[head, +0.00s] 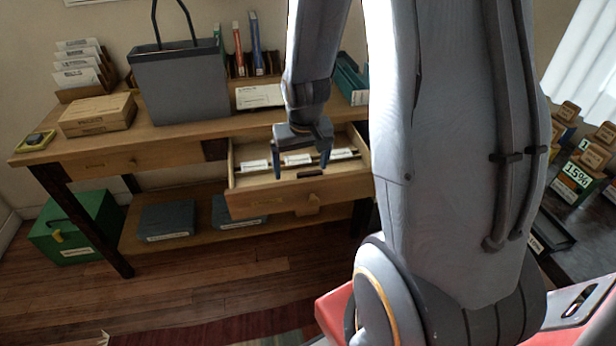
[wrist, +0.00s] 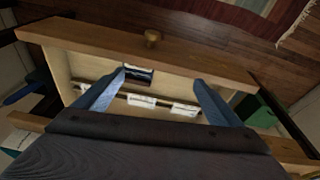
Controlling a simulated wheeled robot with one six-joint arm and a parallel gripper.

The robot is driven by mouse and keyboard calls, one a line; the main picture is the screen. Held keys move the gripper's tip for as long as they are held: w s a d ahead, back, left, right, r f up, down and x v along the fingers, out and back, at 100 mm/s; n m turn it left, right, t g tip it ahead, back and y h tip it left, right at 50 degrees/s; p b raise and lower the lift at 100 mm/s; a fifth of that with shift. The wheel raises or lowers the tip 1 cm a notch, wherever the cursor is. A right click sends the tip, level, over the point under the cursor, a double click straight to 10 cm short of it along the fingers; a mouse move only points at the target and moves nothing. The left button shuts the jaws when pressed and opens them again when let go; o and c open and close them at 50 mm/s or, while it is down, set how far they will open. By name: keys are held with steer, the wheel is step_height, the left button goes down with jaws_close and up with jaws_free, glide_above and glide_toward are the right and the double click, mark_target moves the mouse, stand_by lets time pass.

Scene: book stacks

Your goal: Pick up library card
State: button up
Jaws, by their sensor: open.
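An open wooden drawer (head: 262,203) holds a small dark, card-like piece (head: 309,172), lying near the drawer's front; I cannot read it as the library card for certain. In the wrist view this dark piece (wrist: 138,74) has a white strip along its edge. White labels (head: 298,159) stand in a row on a divider behind it. My gripper (head: 300,162) is open and empty, pointing down over the drawer. In the wrist view its fingertips (wrist: 160,79) are spread, with the dark piece close beside the left fingertip; contact is unclear.
The desk carries a grey tote bag (head: 180,82), a wooden box (head: 98,115), a card rack (head: 82,70) and upright books (head: 255,45). A green box (head: 75,228) stands on the floor at left. A dark table (head: 590,215) with wooden blocks is at right.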

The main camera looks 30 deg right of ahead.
steer(key=m+t+p, duration=0.1)
glide_toward(310, 173)
steer(key=shift+p+x, duration=0.5)
steer(key=shift+x, duration=3.45)
steer(key=shift+a, duration=0.1)
steer(key=c, duration=1.1)
